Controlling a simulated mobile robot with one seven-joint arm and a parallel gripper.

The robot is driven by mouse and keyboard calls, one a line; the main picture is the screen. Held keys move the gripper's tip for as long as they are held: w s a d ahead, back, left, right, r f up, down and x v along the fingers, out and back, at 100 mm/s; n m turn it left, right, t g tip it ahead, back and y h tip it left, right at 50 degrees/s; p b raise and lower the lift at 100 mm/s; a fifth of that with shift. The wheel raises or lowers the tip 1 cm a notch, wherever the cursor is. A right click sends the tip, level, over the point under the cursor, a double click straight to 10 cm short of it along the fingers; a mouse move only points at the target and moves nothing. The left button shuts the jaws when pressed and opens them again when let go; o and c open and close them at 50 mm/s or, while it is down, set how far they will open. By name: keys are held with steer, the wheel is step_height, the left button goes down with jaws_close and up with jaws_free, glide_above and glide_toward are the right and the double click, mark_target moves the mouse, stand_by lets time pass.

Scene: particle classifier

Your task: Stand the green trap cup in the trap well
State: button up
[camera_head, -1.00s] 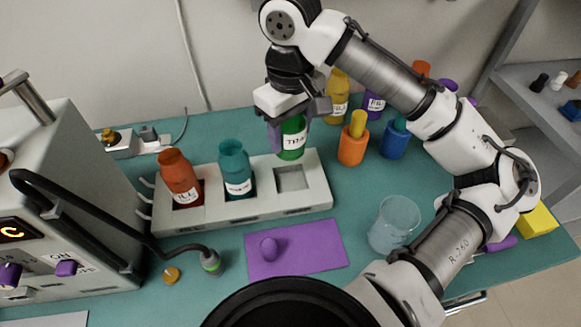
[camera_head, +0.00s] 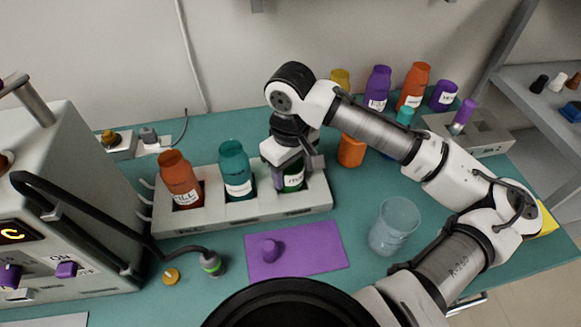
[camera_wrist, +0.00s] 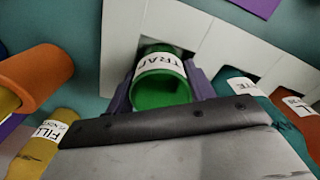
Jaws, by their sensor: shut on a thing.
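The green trap cup (camera_head: 293,178) has a white label and is between the fingers of my gripper (camera_head: 295,172). It stands about upright at the right-hand square well of the grey rack (camera_head: 240,212), with its lower part down in the opening. Whether its base touches the well floor cannot be seen. In the wrist view the green cup (camera_wrist: 160,92), its label reading TRAP, is between the purple fingers of my gripper (camera_wrist: 160,90), over the white rack. My gripper is shut on the cup.
A red-orange bottle (camera_head: 177,178) and a teal bottle (camera_head: 234,168) stand in the rack's other wells. An orange bottle (camera_head: 351,150) stands close to the right. A clear beaker (camera_head: 394,226) and a purple mat (camera_head: 320,250) are in front. A cabled instrument stands at the left.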

steer(key=shift+f, duration=0.15)
steer(key=o, duration=1)
step_height(320, 180, up, 12)
steer(key=shift+r, duration=0.2)
